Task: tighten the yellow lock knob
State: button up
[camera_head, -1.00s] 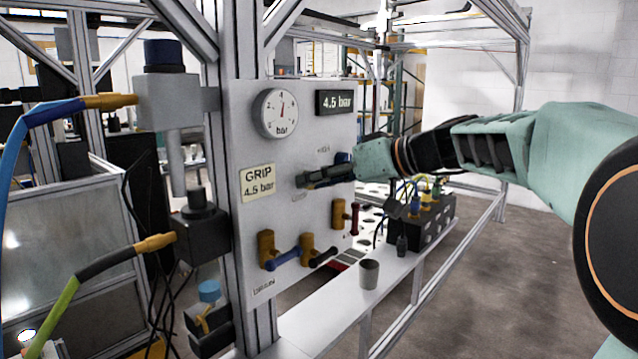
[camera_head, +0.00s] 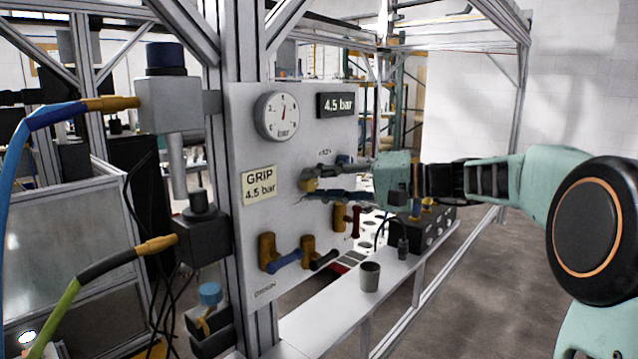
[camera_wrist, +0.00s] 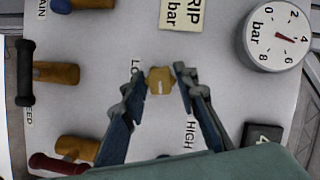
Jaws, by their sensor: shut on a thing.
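The yellow lock knob (camera_head: 309,184) sits on the grey panel (camera_head: 246,128), right of the GRIP 4.5 bar label. In the wrist view the knob (camera_wrist: 158,81) shows a pale mark on its face, between the words that start LO and read HIGH. My gripper (camera_head: 312,184) reaches in from the right, with one finger above the knob and one below. In the wrist view my gripper (camera_wrist: 158,73) has a fingertip on each side of the knob and is shut on it. Its exact contact is hard to make out.
A round gauge (camera_head: 277,116) and a 4.5 bar display (camera_head: 336,105) are above the knob. Brass valves with blue (camera_head: 284,260), black (camera_head: 323,259) and red (camera_head: 356,219) handles sit below. A grey cup (camera_head: 370,275) stands on the shelf.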

jog(key=m+y, duration=0.2)
jog(key=m, duration=0.3)
jog(key=shift+p, duration=0.35)
jog(key=m+t+y+p, duration=0.1)
jog(key=m, duration=0.3)
jog(key=shift+f+m, duration=0.1)
jog(key=shift+m, duration=0.3)
jog(key=m+t+p, duration=0.2)
jog(key=m, duration=0.1)
jog(key=m+t+p, duration=0.1)
jog(key=m+p, duration=0.1)
jog(key=m, duration=0.2)
jog(key=shift+s+a+t+y, duration=0.1)
jog(key=shift+t+y, duration=0.3)
jog(key=m+t+p, duration=0.1)
jog(key=m, duration=0.1)
jog(key=m+t+p, duration=0.1)
jog(key=m+p, duration=0.1)
jog(key=m, duration=0.1)
jog(key=shift+f+m+t+h+p, duration=0.1)
jog(key=shift+m+t+h+p, duration=0.2)
jog(key=shift+h, duration=0.1)
jog(key=shift+m, duration=0.3)
jog(key=o, duration=1.1)
jog(key=shift+f, duration=0.1)
jog(key=shift+o, duration=0.2)
jog(key=shift+s+f, duration=0.1)
